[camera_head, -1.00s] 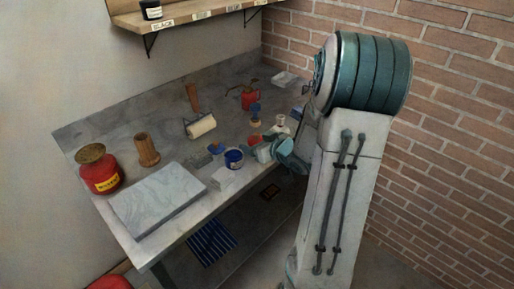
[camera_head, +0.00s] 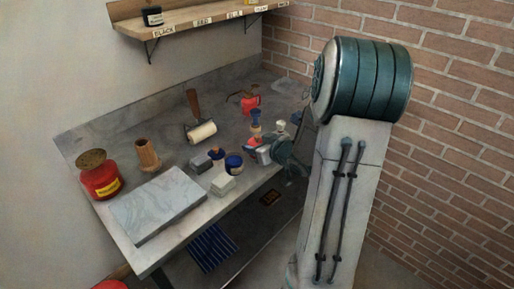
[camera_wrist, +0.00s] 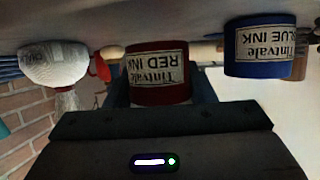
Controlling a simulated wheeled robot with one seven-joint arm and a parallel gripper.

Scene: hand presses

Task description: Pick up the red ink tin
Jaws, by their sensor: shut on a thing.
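The red ink tin (camera_wrist: 158,78) is in the middle of the wrist view, with its label upside down. My gripper (camera_wrist: 160,92) is shut on it, with a dark finger on each side. In the head view the red tin (camera_head: 254,142) shows only partly beside my gripper (camera_head: 263,152), near the bench's front edge. I cannot tell whether the tin is clear of the bench top. The blue ink tin (camera_wrist: 262,50) stands apart to the right in the wrist view. It also shows in the head view (camera_head: 234,163), left of my gripper.
A grey block (camera_head: 222,184) and a stone slab (camera_head: 158,205) lie to the left. A roller (camera_head: 201,131), a wooden pot (camera_head: 147,155) and a red can (camera_head: 101,180) stand further back and left. A labelled shelf (camera_head: 200,30) hangs above.

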